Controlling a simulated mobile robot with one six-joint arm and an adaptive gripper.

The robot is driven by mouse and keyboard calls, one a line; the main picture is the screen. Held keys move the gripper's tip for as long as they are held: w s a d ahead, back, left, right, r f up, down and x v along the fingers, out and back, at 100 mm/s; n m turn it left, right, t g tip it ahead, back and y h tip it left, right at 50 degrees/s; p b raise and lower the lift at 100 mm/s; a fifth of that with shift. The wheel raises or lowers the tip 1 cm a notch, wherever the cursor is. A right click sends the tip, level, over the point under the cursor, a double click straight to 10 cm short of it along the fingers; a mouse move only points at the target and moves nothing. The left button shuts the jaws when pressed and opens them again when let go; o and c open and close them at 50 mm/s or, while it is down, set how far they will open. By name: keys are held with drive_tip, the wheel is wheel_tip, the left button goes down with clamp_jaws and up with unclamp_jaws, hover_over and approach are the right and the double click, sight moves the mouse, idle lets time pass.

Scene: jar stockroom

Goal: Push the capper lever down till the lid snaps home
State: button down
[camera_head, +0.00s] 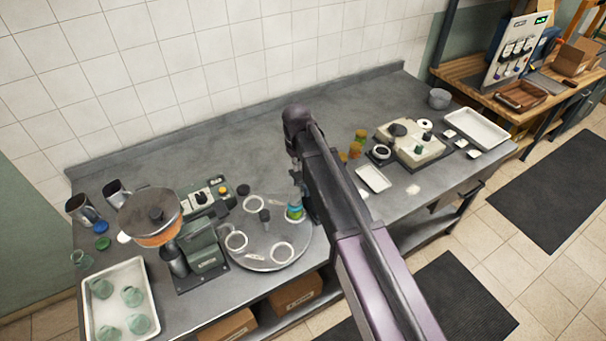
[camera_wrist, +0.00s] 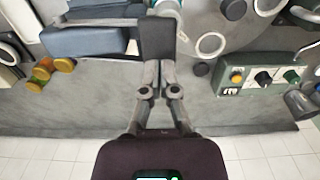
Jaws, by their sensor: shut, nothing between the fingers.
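In the wrist view, my gripper (camera_wrist: 152,66) is shut and empty. Its fingertips are at the lower edge of a dark grey upright pad (camera_wrist: 158,36); I cannot tell whether they touch. In the head view my arm hides most of this machine. The lid's seating cannot be made out.
A green control box (camera_head: 205,197) and a hopper (camera_head: 150,212) stand left of the turntable. A tray (camera_head: 88,312) of glass jars is at front left. Small orange-capped jars (camera_head: 355,150), a white tray (camera_head: 373,179) and a cream machine (camera_head: 412,148) stand to the right.

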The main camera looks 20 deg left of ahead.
idle(0.4)
drive_tip(key=shift+r+p, duration=2.55)
drive_tip(key=s+d+f+m+b, duration=0.1)
drive_tip(key=d+f+m+b, duration=0.3)
drive_tip(key=d, duration=0.9)
drive_tip(key=s+d+f+m+b, duration=0.1)
drive_tip(key=d+f+b, duration=0.4)
drive_tip(key=d, duration=0.7)
drive_tip(key=s+d+f+m+b, duration=0.2)
drive_tip(key=s+d+f+b, duration=0.2)
drive_tip(key=d, duration=0.5)
drive_tip(key=s+d+f+m+b, duration=0.3)
drive_tip(key=s+d, duration=0.1)
drive_tip(key=d, duration=0.5)
drive_tip(key=shift+f+b, duration=0.35)
